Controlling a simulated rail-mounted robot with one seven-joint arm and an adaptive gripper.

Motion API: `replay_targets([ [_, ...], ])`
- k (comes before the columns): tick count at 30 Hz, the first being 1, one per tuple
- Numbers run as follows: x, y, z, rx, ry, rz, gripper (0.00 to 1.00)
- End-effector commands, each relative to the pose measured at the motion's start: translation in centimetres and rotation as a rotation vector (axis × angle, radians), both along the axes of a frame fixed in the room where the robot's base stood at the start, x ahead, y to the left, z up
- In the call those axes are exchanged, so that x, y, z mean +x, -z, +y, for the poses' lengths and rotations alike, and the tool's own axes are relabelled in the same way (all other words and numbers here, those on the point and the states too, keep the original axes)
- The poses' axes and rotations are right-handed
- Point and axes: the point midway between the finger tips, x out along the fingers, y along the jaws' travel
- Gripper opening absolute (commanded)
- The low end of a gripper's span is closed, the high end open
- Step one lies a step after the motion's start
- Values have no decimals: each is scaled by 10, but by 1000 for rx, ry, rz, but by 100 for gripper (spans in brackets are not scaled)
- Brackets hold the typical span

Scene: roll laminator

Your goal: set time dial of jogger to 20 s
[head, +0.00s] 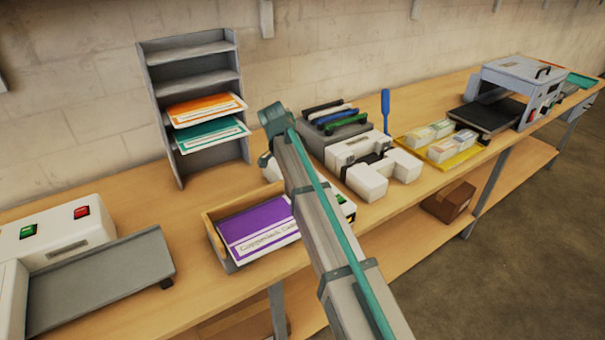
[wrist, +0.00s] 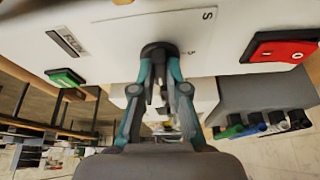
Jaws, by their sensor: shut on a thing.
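The jogger's white front panel (wrist: 215,60) fills the top of the wrist view. On it is the dark time dial (wrist: 158,50), beside a white scale plate with an "S" and another small mark. My gripper (wrist: 160,72) has its teal-sided fingers closed around the dial. The dial's pointer and most of the scale are hidden, so I cannot tell the setting. In the head view, part of the jogger's white body (head: 348,208) shows behind my arm, beside a tray of purple booklets (head: 258,228). The gripper and dial are hidden there.
A red rocker switch (wrist: 283,48) and a green button (wrist: 65,77) flank the dial. A grey shelf (head: 190,80) with orange and teal sheets stands behind. A white machine (head: 385,172) is to the right, and another with a grey tray (head: 100,283) to the left.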

Motion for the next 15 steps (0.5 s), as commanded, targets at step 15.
replay_targets([
  [15, 5, 0, 2, 2, 370, -1, 0],
])
